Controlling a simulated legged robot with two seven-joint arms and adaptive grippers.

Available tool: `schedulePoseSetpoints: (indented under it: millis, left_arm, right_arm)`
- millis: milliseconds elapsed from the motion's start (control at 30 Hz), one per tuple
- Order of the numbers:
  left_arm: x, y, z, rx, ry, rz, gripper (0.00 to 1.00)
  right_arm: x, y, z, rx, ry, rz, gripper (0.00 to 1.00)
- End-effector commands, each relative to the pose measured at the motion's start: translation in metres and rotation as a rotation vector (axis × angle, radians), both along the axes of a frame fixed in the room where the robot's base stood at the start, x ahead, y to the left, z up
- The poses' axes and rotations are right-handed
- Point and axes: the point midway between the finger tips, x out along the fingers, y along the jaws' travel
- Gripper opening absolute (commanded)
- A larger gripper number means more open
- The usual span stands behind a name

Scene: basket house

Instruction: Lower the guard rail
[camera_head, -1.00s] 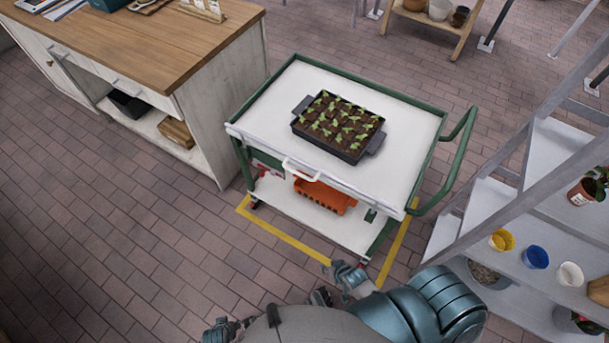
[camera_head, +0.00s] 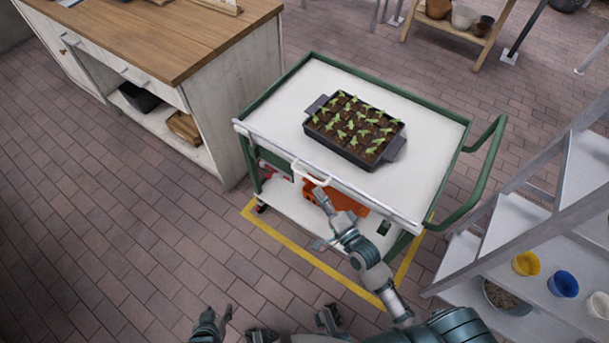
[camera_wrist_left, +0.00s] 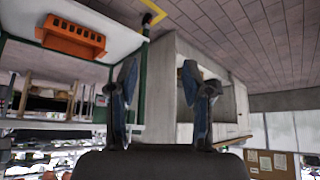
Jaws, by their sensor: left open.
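A cart with a white top and green frame (camera_head: 470,122) stands ahead of me. Its front guard rail (camera_head: 375,206) is a white bar along the near top edge, level with the top. A white loop handle (camera_head: 312,181) sticks out from the rail. My right gripper (camera_head: 320,217) is open, just below and in front of the handle. One finger points up close to the handle; whether it touches cannot be told. My left gripper (camera_head: 215,318) is open, low at the bottom edge, away from the cart. Its empty fingers show in the left wrist view (camera_wrist_left: 160,75).
A black seedling tray (camera_head: 352,155) sits on the cart top. An orange crate (camera_head: 345,203) is on the lower shelf, also in the left wrist view (camera_wrist_left: 72,37). A wooden-topped cabinet (camera_head: 215,45) stands left. A stepped plant shelf (camera_head: 520,222) stands right. Floor at left is clear.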

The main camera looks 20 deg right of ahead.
Motion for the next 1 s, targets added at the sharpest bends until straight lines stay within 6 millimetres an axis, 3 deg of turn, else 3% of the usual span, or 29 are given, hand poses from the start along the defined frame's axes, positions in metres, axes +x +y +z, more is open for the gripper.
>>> schedulePoseSetpoints:
  millis: [100, 333, 500, 800, 933, 1000]
  left_arm:
    - [0.008, -0.004, 0.001, -0.011, -0.045, -0.001, 0.49]
    - [0.024, -0.008, 0.007, -0.033, -0.134, -0.006, 0.49]
    - [0.029, -0.009, 0.01, -0.043, -0.168, -0.008, 0.49]
    - [0.032, -0.011, 0.012, -0.044, -0.175, -0.007, 0.49]
    - [0.032, -0.011, 0.011, -0.043, -0.174, -0.007, 0.49]
    - [0.032, -0.011, 0.011, -0.043, -0.174, -0.007, 0.49]
  right_arm:
    - [0.028, 0.007, 0.002, 0.001, -0.003, 0.0, 0.37]
    - [0.066, 0.02, 0.004, -0.003, -0.001, 0.0, 0.37]
    - [0.078, 0.025, 0.005, -0.005, 0.0, -0.001, 0.37]
    - [0.08, 0.023, 0.006, -0.003, 0.0, 0.0, 0.37]
    - [0.08, 0.022, 0.005, -0.003, 0.0, 0.0, 0.05]
    - [0.08, 0.023, 0.005, -0.004, 0.0, 0.0, 0.0]
